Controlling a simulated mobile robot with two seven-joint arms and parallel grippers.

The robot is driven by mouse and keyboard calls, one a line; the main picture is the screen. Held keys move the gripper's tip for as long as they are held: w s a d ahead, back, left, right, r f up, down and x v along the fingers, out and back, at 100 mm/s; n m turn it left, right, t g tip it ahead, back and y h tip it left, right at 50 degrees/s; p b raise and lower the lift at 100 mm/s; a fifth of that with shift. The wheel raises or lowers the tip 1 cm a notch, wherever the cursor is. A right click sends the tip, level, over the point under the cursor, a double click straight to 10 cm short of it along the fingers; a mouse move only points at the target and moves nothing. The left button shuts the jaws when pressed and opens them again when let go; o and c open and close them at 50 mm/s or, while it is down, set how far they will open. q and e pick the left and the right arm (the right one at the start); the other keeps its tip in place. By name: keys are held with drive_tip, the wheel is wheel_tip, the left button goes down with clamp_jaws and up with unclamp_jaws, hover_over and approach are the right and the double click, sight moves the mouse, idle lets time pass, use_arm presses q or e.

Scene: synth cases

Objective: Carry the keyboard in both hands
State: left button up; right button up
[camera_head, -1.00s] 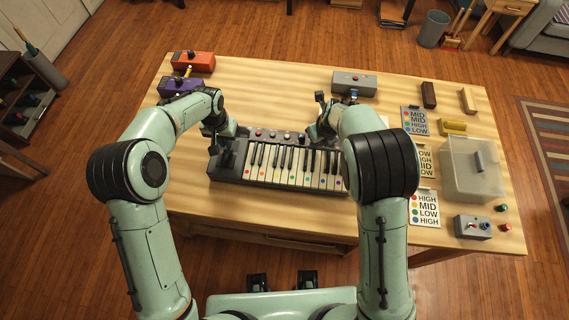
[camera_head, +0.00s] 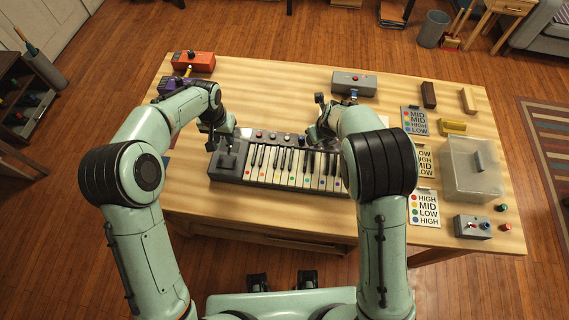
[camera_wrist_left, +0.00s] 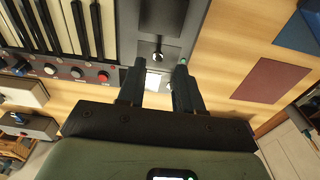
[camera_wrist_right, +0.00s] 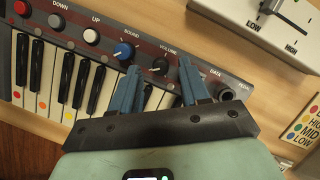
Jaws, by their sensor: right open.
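The keyboard (camera_head: 283,166) lies flat on the wooden table, with white and black keys, coloured dots and a row of knobs. My left gripper (camera_head: 213,139) is at its left back end. In the left wrist view my left gripper (camera_wrist_left: 157,80) has its fingers apart beside the end panel of the keyboard (camera_wrist_left: 70,22), with a small pale patch between them. My right gripper (camera_head: 318,122) is near the back right part. In the right wrist view my right gripper (camera_wrist_right: 160,78) is open, fingers apart over the knob side of the keyboard (camera_wrist_right: 60,90). The keyboard's right end is hidden by my arm in the head view.
An orange box (camera_head: 193,62) and a purple box (camera_head: 176,85) stand at the back left, a grey box (camera_head: 353,83) behind the keyboard. On the right are label cards (camera_head: 425,207), a clear case (camera_head: 468,170) and a switch box (camera_head: 472,228). The table's front strip is clear.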

drive_tip(key=shift+s+r, duration=0.1)
drive_tip(key=shift+r, duration=0.1)
use_arm(q)
wheel_tip(320, 180, up, 9)
drive_tip(key=shift+s, duration=0.35)
use_arm(e)
drive_tip(key=v, duration=1.1)
drive_tip(key=shift+s+r, duration=0.2)
drive_tip(key=shift+r, duration=0.05)
use_arm(q)
drive_tip(key=shift+a, duration=0.1)
